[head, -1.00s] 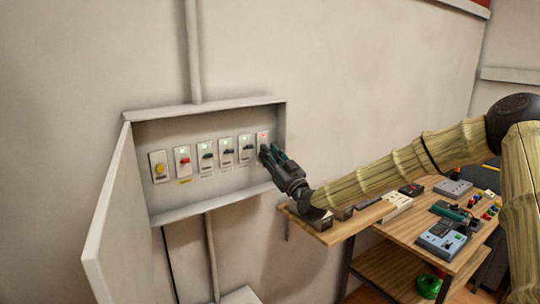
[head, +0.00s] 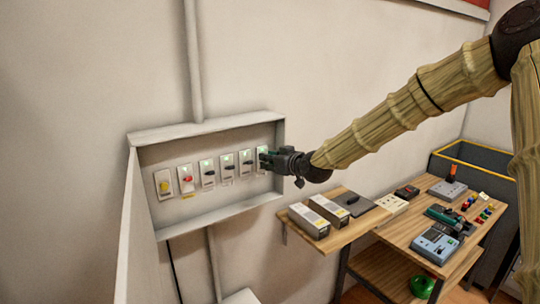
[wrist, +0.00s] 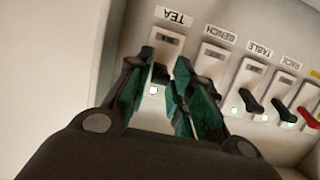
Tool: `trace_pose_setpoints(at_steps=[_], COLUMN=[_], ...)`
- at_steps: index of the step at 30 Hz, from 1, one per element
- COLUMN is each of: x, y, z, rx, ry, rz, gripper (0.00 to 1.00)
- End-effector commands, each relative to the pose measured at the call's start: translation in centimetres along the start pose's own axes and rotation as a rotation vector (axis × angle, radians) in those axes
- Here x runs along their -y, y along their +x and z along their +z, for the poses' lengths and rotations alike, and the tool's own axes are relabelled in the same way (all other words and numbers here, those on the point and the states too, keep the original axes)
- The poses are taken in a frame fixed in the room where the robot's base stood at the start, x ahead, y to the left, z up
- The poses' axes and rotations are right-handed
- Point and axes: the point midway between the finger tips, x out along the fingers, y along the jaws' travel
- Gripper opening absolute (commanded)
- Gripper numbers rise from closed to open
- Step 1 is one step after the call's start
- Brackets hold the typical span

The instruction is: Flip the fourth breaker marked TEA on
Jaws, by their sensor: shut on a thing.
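The TEA breaker (head: 262,152) is the rightmost in the row inside the open wall box. Its label (wrist: 174,17) reads upside down in the wrist view, where the breaker's pale plate (wrist: 166,47) shows between my fingertips. My gripper (head: 265,158) is at this breaker, its green fingers (wrist: 164,60) on either side of the lever, shut on it. The lever itself is mostly hidden by the fingers. A pale greenish light (wrist: 153,90) shows on the plate. The BENCH breaker (wrist: 212,62) is beside it.
The grey box (head: 210,222) has side walls close to my gripper and an open door (head: 140,235) at left. TABLE (wrist: 250,80) and RACK (wrist: 284,88) breakers, a red switch (head: 186,178) and a yellow button (head: 164,186) share the panel. A wooden bench (head: 400,228) with devices stands at right.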

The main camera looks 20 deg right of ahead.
Motion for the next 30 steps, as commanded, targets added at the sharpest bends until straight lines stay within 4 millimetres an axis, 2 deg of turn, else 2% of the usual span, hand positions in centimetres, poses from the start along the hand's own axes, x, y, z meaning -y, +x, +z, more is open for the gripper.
trace_pose_setpoints(at_steps=[1, 12, 29, 30], x=[-0.05, -0.07, -0.11, -0.10], y=[-0.11, 0.08, 0.19, 0.19], z=[-1.04, -1.47, -1.49, -1.50], rx=[0.029, 0.193, 0.221, 0.221], ry=[-0.003, 0.000, -0.001, -0.001], rz=[0.002, 0.002, 0.002, 0.002], gripper=[0.00, 0.00, 0.00, 0.26])
